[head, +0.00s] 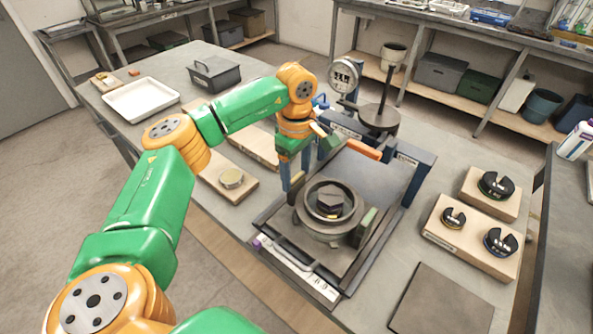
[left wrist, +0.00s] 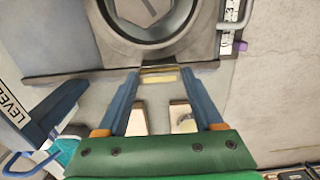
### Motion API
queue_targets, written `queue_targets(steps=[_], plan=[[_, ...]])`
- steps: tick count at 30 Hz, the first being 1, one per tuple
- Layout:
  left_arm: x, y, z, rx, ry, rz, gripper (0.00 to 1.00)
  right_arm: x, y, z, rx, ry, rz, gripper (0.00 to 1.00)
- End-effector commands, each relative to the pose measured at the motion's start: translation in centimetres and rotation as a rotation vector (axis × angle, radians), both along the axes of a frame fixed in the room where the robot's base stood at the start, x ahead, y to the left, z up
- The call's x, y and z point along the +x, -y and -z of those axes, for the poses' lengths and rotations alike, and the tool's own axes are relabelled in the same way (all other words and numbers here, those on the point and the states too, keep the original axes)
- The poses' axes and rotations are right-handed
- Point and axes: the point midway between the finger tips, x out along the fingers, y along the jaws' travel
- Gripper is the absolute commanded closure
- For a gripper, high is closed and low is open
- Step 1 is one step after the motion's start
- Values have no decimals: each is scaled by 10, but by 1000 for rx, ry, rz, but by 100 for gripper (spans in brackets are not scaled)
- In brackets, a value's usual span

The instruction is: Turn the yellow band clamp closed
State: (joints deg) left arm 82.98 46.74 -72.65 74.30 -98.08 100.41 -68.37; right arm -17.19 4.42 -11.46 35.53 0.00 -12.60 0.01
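I cannot pick out the yellow band clamp for certain. In the left wrist view a small yellowish bar (left wrist: 159,79) lies at the edge of the dark plate, between and just beyond my fingertips. In the head view a round grey ring fixture (head: 318,234) with a dark hexagonal piece (head: 330,199) inside stands on a dark base plate (head: 374,175). The ring also shows in the left wrist view (left wrist: 207,30). My left gripper (head: 295,180) points down at the ring's far left side. Its blue fingers are apart (left wrist: 158,75), with nothing clearly gripped. My right gripper is out of view.
An orange bar (head: 358,148) and a dial gauge (head: 344,76) stand behind the fixture. Wooden blocks with dark round parts (head: 470,235) are at the right. A white tray (head: 139,98) and grey bin (head: 214,73) are at the back left. A dark flat plate (head: 440,303) lies in front.

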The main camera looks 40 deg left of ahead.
Motion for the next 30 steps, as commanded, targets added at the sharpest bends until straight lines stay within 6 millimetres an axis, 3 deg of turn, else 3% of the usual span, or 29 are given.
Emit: queue_targets(steps=[1, 6, 17, 30], plan=[[0, 0, 0, 0, 0, 0, 48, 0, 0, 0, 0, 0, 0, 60], [0, 0, 0, 0, -1, 0, 91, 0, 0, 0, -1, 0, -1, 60], [0, 1, 0, 0, -2, -80, 91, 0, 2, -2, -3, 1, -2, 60], [0, 2, 0, 0, -2, -457, 91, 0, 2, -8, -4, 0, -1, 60]])
